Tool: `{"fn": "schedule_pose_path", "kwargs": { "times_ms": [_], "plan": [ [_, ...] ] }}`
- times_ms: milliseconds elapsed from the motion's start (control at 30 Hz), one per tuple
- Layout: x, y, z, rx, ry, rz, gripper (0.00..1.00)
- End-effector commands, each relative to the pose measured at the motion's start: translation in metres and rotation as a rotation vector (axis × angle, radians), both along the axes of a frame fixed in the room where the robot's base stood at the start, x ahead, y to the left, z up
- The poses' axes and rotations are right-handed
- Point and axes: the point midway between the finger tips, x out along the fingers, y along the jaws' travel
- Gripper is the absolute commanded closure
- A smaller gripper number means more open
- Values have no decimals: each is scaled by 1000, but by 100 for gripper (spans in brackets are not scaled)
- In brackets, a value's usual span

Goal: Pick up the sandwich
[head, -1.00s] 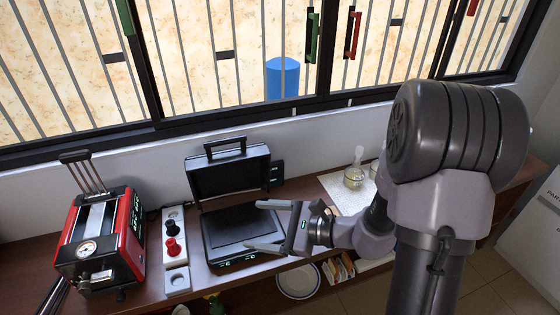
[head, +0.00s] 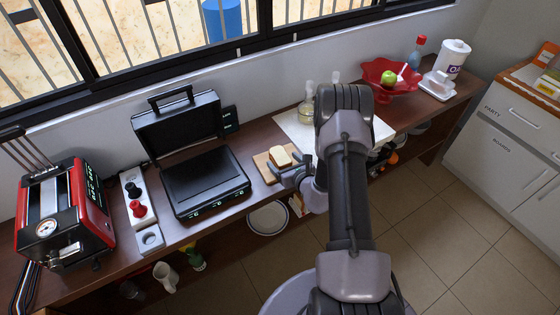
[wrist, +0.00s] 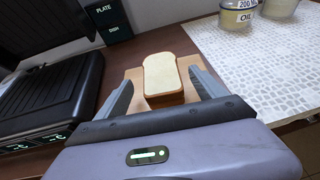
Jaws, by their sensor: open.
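The sandwich (head: 280,157) is a pale slab of bread with a brown crust. It lies on a small wooden board (head: 265,170) on the counter, to the right of the open black grill. In the wrist view the sandwich (wrist: 163,77) sits ahead of and between the two fingers. My gripper (wrist: 160,90) is open and empty, with one finger on each side of the sandwich. In the head view my gripper (head: 287,169) is at the front edge of the board, close to the sandwich. I cannot tell whether the fingers touch it.
The open black grill (head: 205,182) stands left of the board. A patterned mat (head: 300,130) with glass bottles (head: 307,108) lies to the right. A red bowl (head: 391,78) with a green apple stands further right. A red toaster (head: 65,215) is at far left.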

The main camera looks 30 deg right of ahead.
Motion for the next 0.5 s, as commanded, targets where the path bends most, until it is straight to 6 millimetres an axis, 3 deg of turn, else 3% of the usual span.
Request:
{"fn": "schedule_pose_path", "kwargs": {
  "times_ms": [200, 433, 500],
  "plan": [
    [36, -5, -16, -1, -1, 3, 20],
    [39, -6, -14, 0, 0, 1, 20],
    [39, -6, -14, 0, 0, 1, 32]
  ]
}}
